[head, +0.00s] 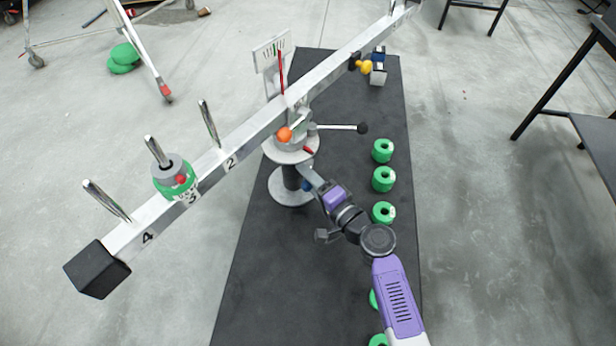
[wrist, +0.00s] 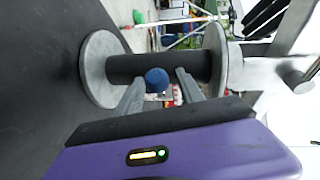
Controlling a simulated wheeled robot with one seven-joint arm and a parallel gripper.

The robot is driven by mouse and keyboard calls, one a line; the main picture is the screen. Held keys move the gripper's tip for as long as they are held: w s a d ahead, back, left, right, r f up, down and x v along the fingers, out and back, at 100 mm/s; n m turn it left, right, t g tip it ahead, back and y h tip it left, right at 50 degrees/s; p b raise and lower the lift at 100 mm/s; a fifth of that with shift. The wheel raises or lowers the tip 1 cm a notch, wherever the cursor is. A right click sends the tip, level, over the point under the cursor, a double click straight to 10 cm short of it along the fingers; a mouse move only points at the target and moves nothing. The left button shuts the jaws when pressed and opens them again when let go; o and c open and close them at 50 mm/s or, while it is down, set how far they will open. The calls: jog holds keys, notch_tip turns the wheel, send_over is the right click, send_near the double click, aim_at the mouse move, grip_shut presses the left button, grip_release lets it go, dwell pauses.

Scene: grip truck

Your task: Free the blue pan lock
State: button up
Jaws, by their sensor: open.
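The blue knob of the pan lock (wrist: 157,80) stands in front of the black column of the pedestal (wrist: 125,67) in the wrist view. My gripper (wrist: 162,90) is open, with one finger on each side of the knob in the picture. I cannot tell whether either finger touches it. In the head view, the blue knob (head: 306,186) shows low on the pedestal, beside the tip of my gripper (head: 313,178), which partly hides this area.
A long numbered beam (head: 265,118) crosses above the pedestal, with upright pegs and a stacked weight (head: 173,178). An orange knob (head: 284,134) and a black-tipped lever (head: 362,128) sit under it. Several green weights (head: 383,179) line the black mat's right side.

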grip_shut()
dwell(1.4)
